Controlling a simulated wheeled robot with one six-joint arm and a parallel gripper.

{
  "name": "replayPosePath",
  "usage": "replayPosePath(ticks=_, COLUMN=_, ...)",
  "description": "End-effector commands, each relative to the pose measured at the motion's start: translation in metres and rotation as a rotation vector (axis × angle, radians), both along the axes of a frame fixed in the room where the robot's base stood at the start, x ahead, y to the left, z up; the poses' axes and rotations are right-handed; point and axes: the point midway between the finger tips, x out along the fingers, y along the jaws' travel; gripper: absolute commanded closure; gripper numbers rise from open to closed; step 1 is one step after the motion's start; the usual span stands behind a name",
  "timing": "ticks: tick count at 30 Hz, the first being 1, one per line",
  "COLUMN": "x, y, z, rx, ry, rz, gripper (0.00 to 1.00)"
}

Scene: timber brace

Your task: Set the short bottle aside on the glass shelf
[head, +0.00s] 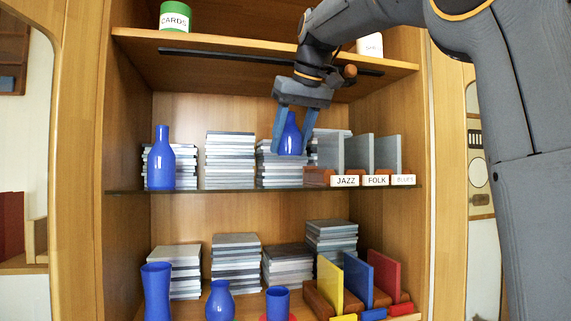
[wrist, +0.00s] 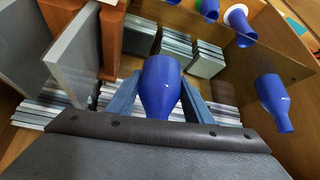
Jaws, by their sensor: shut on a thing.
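My gripper (head: 296,112) is shut on the short blue bottle (head: 290,138), with one finger on each side. In the wrist view the bottle (wrist: 160,85) fills the space between the fingers. The bottle is upright in the head view, its base above the glass shelf (head: 225,189) and in front of a stack of cases. A taller blue bottle (head: 160,163) stands at the left end of the glass shelf.
Stacks of cases (head: 230,160) line the back of the glass shelf. Grey dividers with a JAZZ label (head: 345,181) and other labels fill its right side. Blue vessels (head: 157,290) and coloured dividers (head: 384,278) stand below. A wooden shelf (head: 250,43) is above.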

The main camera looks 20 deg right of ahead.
Motion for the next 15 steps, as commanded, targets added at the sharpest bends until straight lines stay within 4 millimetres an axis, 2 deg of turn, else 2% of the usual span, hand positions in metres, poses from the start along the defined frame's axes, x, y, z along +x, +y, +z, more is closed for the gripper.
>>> replayPosePath(ticks=3, x=0.015, y=0.000, z=0.001, rx=0.000, ry=0.000, rz=0.000, gripper=0.81)
replayPosePath(ticks=9, x=0.012, y=0.000, z=-0.022, rx=0.001, ry=0.000, rz=-0.001, gripper=0.81)
replayPosePath(ticks=15, x=0.012, y=0.000, z=-0.036, rx=0.001, ry=0.000, rz=-0.001, gripper=0.81)
